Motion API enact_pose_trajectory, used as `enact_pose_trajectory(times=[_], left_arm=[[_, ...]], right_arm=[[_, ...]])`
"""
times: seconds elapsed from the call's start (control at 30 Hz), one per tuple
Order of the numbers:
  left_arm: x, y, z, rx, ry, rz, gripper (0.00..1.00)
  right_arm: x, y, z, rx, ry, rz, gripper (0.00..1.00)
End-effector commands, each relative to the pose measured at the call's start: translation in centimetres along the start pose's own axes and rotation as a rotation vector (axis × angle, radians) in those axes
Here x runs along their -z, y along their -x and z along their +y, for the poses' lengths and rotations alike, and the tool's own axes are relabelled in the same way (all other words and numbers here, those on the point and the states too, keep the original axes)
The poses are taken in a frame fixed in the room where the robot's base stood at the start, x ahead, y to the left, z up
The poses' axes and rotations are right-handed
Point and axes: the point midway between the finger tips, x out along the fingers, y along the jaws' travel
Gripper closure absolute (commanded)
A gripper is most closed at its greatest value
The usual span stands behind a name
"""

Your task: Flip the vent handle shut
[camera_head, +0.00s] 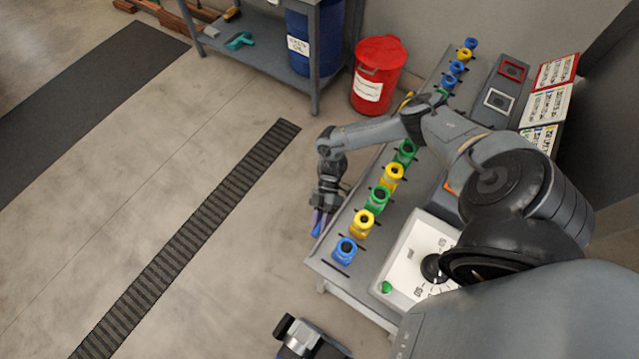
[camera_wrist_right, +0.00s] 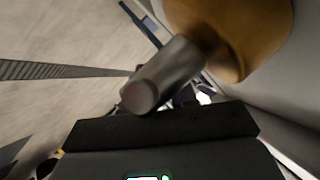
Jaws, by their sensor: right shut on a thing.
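My right gripper (camera_head: 318,224) points down just left of the workbench's left edge in the head view, over the floor. It is shut; blue and purple show at its tips, but I cannot make out what lies between them. In the right wrist view, a grey metal cylinder (camera_wrist_right: 165,75) with a rounded end stands close in front, beside a large brass-coloured body (camera_wrist_right: 238,35). I cannot tell whether this is the vent handle. The dark gripper body (camera_wrist_right: 165,128) fills the bottom and the fingertips are hidden there.
The workbench (camera_head: 330,270) carries a row of blue, yellow and green fittings (camera_head: 362,222) and a white control panel (camera_head: 405,258). A red bin (camera_head: 378,75) stands beyond. A floor grating (camera_head: 190,235) runs left of the bench; that floor is open.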

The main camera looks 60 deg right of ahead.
Motion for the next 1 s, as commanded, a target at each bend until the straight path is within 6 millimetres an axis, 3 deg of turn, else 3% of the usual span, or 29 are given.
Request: enact_pose_trajectory(times=[0.5,0.53,0.63,1.0], left_arm=[[-0.04,-0.13,0.00,0.000,0.000,0.000,0.54],[-0.04,-0.13,0.01,0.000,0.000,0.000,0.54],[-0.04,-0.12,0.02,-0.001,0.001,0.000,0.54],[-0.05,-0.20,0.10,-0.003,0.003,0.001,0.54]], right_arm=[[0.36,0.08,-0.25,0.010,0.007,0.026,1.00],[0.36,0.08,-0.25,0.011,0.007,0.026,0.70],[0.31,0.07,-0.23,0.010,0.007,0.024,0.54],[0.08,0.28,-0.15,0.007,0.006,0.020,0.52]])
